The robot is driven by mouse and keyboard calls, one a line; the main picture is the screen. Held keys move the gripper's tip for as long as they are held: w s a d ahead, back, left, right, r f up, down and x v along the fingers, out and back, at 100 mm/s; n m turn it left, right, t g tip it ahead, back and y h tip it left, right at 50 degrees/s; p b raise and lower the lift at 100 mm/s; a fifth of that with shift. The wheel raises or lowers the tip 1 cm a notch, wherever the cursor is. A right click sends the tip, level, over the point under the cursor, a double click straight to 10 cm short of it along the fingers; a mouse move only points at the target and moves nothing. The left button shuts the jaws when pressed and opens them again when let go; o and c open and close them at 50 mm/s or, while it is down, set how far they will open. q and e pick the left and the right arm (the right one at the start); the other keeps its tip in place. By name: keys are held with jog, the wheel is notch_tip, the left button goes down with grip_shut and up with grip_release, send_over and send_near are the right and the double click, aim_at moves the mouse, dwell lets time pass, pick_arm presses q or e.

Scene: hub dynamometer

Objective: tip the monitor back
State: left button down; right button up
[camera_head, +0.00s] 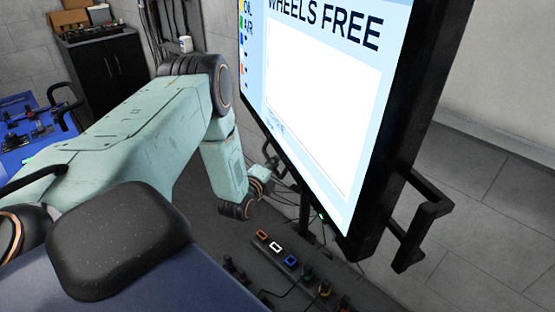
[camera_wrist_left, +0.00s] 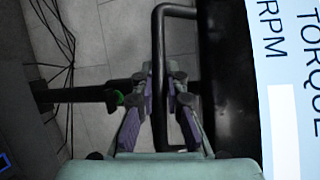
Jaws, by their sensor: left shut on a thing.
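The monitor (camera_head: 325,85) is a large flat screen in a black frame, reading "WHEELS FREE", and fills the upper right of the head view. Its screen edge also shows in the left wrist view (camera_wrist_left: 285,60). A black bar handle (camera_wrist_left: 158,40) sticks out from its side in the wrist view. My left gripper (camera_wrist_left: 161,88) is shut on this handle, its fingers on both sides of the bar. In the head view my left gripper (camera_head: 268,172) is at the monitor's left edge, partly hidden. My right gripper is not in view.
A second black handle (camera_head: 425,215) juts from the monitor's right side. Below the monitor is a dark console (camera_head: 255,262) with coloured switches and knobs. A dark cabinet (camera_head: 112,65) stands at the back left, and a blue panel (camera_head: 28,140) is at the left edge.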

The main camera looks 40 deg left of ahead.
pick_arm(q)
jog(key=shift+s+a+r+g+p, duration=0.15)
jog(key=shift+s+a+r+p, duration=0.3)
jog(key=shift+p, duration=0.35)
jog(key=shift+s+a+r+g+p, duration=0.15)
jog(key=shift+s+a+r+p, duration=0.15)
jog(key=shift+s+p, duration=0.4)
jog(key=shift+a+f+p, duration=0.1)
jog(key=shift+a+p, duration=0.05)
jog(key=shift+p, duration=0.15)
jog(key=shift+f+m, duration=0.1)
jog(key=shift+m, duration=0.2)
jog(key=shift+a, duration=0.1)
jog(key=c, duration=1.8)
grip_release()
jog(key=o, duration=0.4)
jog(key=shift+s+f, duration=0.1)
jog(key=shift+s, duration=0.2)
jog(key=shift+o, duration=0.2)
jog(key=shift+w+d+f, duration=0.1)
jog(key=shift+d, duration=0.2)
